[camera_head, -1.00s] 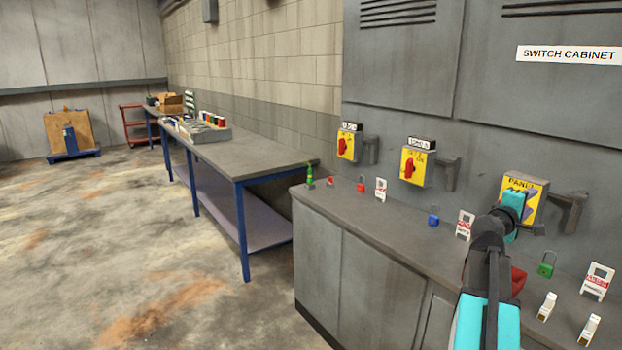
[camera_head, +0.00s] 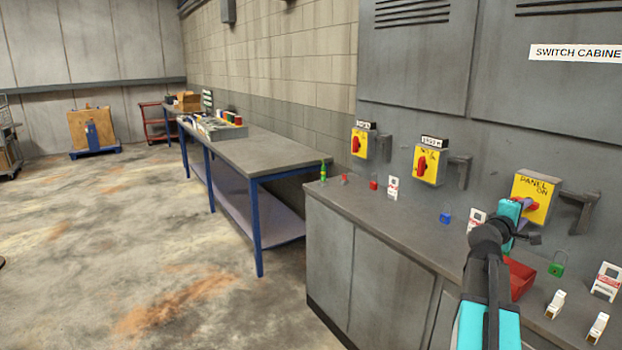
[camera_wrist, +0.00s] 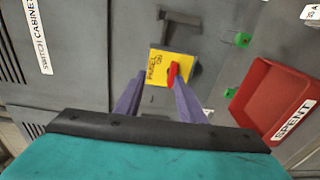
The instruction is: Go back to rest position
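My gripper shows in the head view (camera_head: 524,205) in front of the yellow PANEL switch (camera_head: 538,192) on the switch cabinet. In the wrist view, its two purple fingers (camera_wrist: 158,88) are spread apart. The yellow switch plate (camera_wrist: 160,60), reading "PANEL ON", lies beyond them. Its red handle (camera_wrist: 173,74) appears close to the right finger; I cannot tell whether they touch. No object is visible held between the fingers. My arm partly covers the counter and the red tray in the head view.
The counter (camera_head: 400,226) holds a blue padlock (camera_head: 446,217), white tags and a green padlock (camera_head: 558,267). A red tray (camera_head: 522,280) beside my arm reads "SPENT" in the wrist view (camera_wrist: 265,85). A workbench (camera_head: 270,150) stands farther left. Open floor (camera_head: 130,240) lies at left.

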